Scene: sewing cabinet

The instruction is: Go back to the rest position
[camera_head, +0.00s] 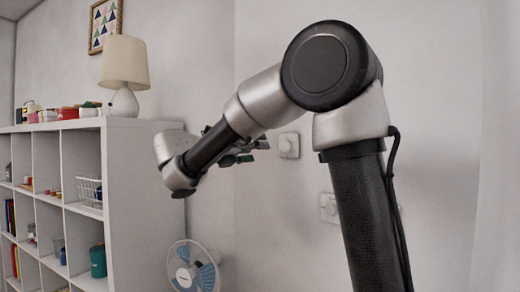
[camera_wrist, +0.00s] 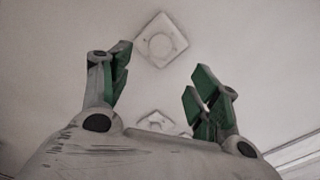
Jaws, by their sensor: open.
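My gripper (camera_wrist: 162,82) shows in the wrist view with its two green-padded fingers spread wide apart and nothing between them. In the head view my gripper (camera_head: 247,150) is partly hidden behind my forearm, with its fingertips pointing right toward the wall. A square wall plate with a round centre (camera_wrist: 160,41) lies ahead of the fingers in the wrist view, apart from them. A wall plate (camera_head: 289,146) also shows just right of the gripper in the head view.
A white cubby shelf (camera_head: 125,150) stands at the left, close to my wrist. It holds a lamp (camera_head: 124,75), a wire basket (camera_head: 89,191) and several small items. A fan (camera_head: 192,268) stands low beside it. A second wall plate (camera_head: 329,207) is lower on the wall.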

